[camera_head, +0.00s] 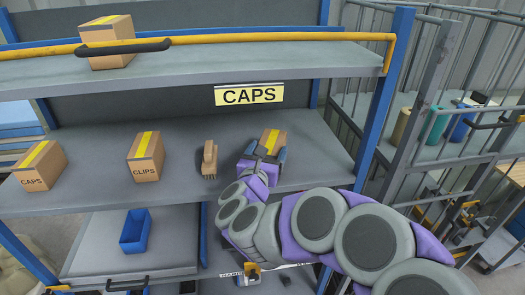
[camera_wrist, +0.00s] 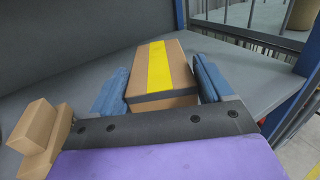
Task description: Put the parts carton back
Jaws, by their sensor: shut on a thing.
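A cardboard carton with a yellow tape stripe (camera_wrist: 160,72) is between the blue fingers of my gripper (camera_wrist: 163,88) in the wrist view. My gripper is shut on it, with one finger on each side. In the head view the same carton (camera_head: 273,140) is at the right part of the middle shelf (camera_head: 100,198), partly hidden by my gripper (camera_head: 264,158). I cannot tell whether it touches the shelf. No lettering shows on its visible faces.
Cartons marked CLIPS (camera_head: 145,157) and CAPS (camera_head: 41,166) are further left. Another carton (camera_head: 108,42) is on the top shelf behind a yellow rail (camera_head: 220,39). A blue post (camera_head: 383,100) bounds the right side.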

